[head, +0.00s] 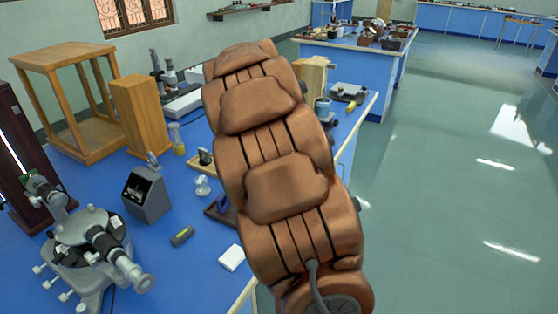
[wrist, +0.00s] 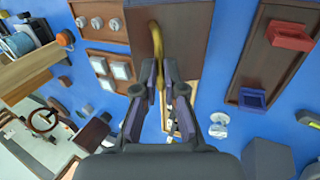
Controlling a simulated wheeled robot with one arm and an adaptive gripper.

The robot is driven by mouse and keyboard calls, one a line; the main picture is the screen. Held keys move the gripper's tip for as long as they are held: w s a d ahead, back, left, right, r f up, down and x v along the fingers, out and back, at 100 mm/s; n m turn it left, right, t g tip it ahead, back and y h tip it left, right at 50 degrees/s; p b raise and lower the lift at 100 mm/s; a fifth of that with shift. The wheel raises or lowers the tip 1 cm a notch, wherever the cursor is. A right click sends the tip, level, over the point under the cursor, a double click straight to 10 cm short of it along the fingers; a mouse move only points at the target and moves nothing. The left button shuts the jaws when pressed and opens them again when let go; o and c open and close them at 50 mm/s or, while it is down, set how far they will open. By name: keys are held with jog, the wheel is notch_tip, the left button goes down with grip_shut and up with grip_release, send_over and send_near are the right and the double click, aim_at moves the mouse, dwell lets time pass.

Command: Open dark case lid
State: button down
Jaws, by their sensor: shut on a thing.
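In the wrist view, a dark brown case lid (wrist: 187,28) lies at the top middle, with a curved brass-yellow handle (wrist: 157,42) on it. My gripper (wrist: 160,82) is shut on this handle, its two fingers close together on either side of its lower end. The lid's far part runs out of the picture. Whether the lid is raised cannot be told. In the head view my own arm covers the middle of the bench, and the gripper and handle are hidden.
A brown board with a red block (wrist: 290,36) and a blue block (wrist: 252,98) lies right of the case. A panel with white squares (wrist: 121,70) is left. In the head view, a microscope-like instrument (head: 92,250), a grey box (head: 146,195) and a wooden block (head: 140,115) stand left; open floor (head: 450,200) is right.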

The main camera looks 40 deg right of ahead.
jog(key=a+h+b, duration=0.2)
jog(key=b, duration=0.1)
jog(key=shift+s+a+f+t+h+b, duration=0.15)
jog(key=shift+s+a+t+h+b, duration=0.15)
jog(key=shift+s+t, duration=0.1)
jog(key=s+a+f+t+h+b, duration=0.1)
jog(key=s+a+f+h+b, duration=0.1)
jog(key=a+h+b, duration=0.3)
jog(key=shift+s+a+f+t+b, duration=0.3)
jog(key=shift+a+f+b, duration=0.5)
jog(key=shift+a+b, duration=1.25)
jog(key=c, duration=1.7)
grip_release()
jog(key=shift+d+b, duration=0.5)
jog(key=shift+d, duration=0.05)
jog(key=o, duration=0.3)
jog(key=shift+w+d, duration=0.1)
jog(key=shift+d, duration=0.15)
jog(key=shift+o, duration=0.8)
jog(key=shift+d+f, duration=0.2)
jog(key=shift+d, duration=0.25)
jog(key=shift+a+r, duration=0.1)
jog(key=shift+a, duration=0.25)
